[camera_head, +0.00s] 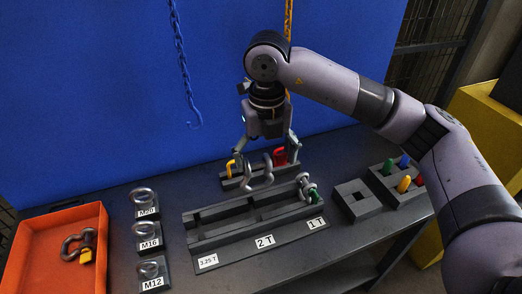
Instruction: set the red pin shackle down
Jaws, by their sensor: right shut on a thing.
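My right gripper (267,143) points down over the back of the bench, and its fingers are shut on the red pin shackle. The grey bow of the shackle (258,180) hangs below the fingers, in front of the small back rack and above the labelled rack (200,246). A red part (280,157) shows beside the right finger; I cannot tell whether it belongs to this shackle or to the back rack. The labelled rack carries 3.25 T, 2 T and 1 T labels. A green pin shackle (309,189) sits at its 1 T end. My left gripper is out of view.
An orange tray (28,246) at left holds a yellow pin shackle (78,246). Eye bolts stand on M20, M16 and M12 blocks (149,240). A grey block with coloured pegs (398,190) is at right. A blue chain hook (194,123) hangs behind.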

